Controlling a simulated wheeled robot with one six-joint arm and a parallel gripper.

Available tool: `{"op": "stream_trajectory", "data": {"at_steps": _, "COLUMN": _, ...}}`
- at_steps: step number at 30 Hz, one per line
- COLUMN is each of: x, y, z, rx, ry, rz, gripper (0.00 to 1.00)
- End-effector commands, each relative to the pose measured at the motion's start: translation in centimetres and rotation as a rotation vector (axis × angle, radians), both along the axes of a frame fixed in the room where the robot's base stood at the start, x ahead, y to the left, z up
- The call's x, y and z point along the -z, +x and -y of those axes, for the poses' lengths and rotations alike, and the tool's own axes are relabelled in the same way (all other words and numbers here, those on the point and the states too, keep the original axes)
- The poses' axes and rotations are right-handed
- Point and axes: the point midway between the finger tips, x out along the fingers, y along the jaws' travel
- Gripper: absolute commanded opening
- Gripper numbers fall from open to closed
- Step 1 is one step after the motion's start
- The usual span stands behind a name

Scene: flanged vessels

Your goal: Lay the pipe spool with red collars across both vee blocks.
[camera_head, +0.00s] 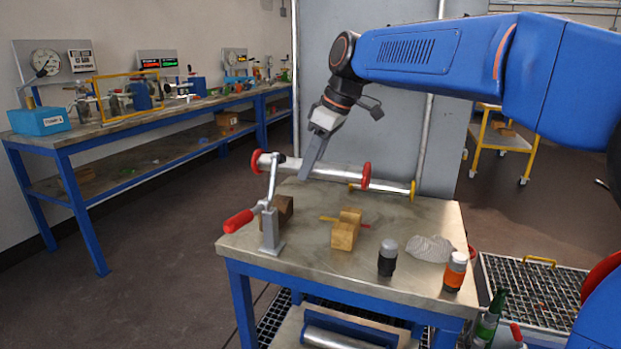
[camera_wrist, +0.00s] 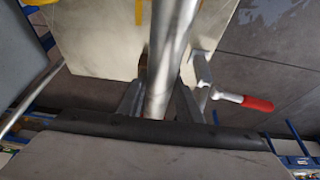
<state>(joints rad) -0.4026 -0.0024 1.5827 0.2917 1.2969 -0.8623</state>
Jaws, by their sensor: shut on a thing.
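The pipe spool with red collars (camera_head: 335,172) is a grey tube with a red flange at each end. My gripper (camera_head: 311,168) is shut on it near the middle, and it appears to hang above the table, roughly level. In the wrist view the tube (camera_wrist: 170,50) runs between the two fingers (camera_wrist: 160,103); its collars are not clear there. Below it are two wooden blocks that look like the vee blocks: a dark brown one (camera_head: 285,206) at left, partly behind a clamp, and a lighter one (camera_head: 345,234) at right. Their grooves are hard to make out.
A toggle clamp with a red handle (camera_head: 239,221) stands at the table's left front, its lever overlapping the spool in view. A yellow-collared spool (camera_head: 390,187) lies behind. A dark bottle (camera_head: 388,262), an orange-banded bottle (camera_head: 455,275) and a crumpled rag (camera_head: 430,248) occupy the right.

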Motion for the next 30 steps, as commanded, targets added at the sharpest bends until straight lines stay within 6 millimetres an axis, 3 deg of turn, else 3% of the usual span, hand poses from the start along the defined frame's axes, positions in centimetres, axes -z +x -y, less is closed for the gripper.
{"op": "stream_trajectory", "data": {"at_steps": 3, "x": 2.0, "y": 0.0, "z": 0.0, "rx": 0.001, "ry": 0.000, "rz": 0.000, "gripper": 0.00}}
{"op": "stream_trajectory", "data": {"at_steps": 9, "x": 3.3, "y": 0.0, "z": 0.0, "rx": 0.000, "ry": 0.002, "rz": 0.002, "gripper": 0.00}}
{"op": "stream_trajectory", "data": {"at_steps": 22, "x": 3.2, "y": -0.1, "z": 0.0, "rx": 0.000, "ry": -0.009, "rz": 0.028, "gripper": 0.00}}
{"op": "stream_trajectory", "data": {"at_steps": 30, "x": 2.8, "y": -0.5, "z": 0.1, "rx": -0.001, "ry": -0.069, "rz": 0.190, "gripper": 0.00}}
